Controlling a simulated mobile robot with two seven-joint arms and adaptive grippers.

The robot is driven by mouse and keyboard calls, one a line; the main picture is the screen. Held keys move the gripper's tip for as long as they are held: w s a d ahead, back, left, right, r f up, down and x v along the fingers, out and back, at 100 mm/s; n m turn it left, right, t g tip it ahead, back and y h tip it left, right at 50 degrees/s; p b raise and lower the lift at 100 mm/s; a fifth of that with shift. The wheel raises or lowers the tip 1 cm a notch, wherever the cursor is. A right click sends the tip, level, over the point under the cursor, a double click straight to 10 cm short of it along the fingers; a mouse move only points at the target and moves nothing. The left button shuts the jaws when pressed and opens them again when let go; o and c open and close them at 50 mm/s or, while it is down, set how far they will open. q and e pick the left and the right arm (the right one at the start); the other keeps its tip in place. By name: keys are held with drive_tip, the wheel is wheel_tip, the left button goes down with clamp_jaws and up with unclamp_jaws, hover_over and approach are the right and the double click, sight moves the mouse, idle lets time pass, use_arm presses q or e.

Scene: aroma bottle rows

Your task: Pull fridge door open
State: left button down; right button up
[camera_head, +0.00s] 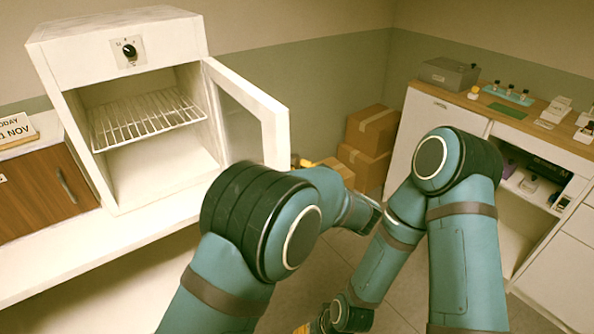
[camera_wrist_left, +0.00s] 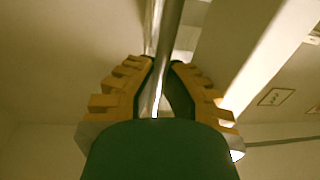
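The white fridge (camera_head: 160,110) stands at the left in the head view. Its door (camera_head: 250,115), with a glass pane, is swung open to the right, showing a wire shelf (camera_head: 145,118) inside. My left gripper is mostly hidden behind the door and my arm in the head view; a bit of yellow finger (camera_head: 303,162) shows by the door's edge. In the left wrist view, my left gripper (camera_wrist_left: 165,65) has its yellow-backed fingers closed in on both sides of a metal door handle (camera_wrist_left: 168,30). My right gripper (camera_head: 303,328) is low at the bottom edge, mostly cut off.
A white counter (camera_head: 90,245) carries the fridge, with a wooden cabinet (camera_head: 45,190) to its left. Cardboard boxes (camera_head: 368,140) are stacked in the corner. A cabinet with a wooden top (camera_head: 480,103) and small bottles stands at the right.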

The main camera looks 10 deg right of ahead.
use_arm(q)
drive_tip(key=shift+s+d+f, duration=0.1)
drive_tip(key=c, duration=1)
unclamp_jaws()
drive_tip(key=shift+r, duration=0.2)
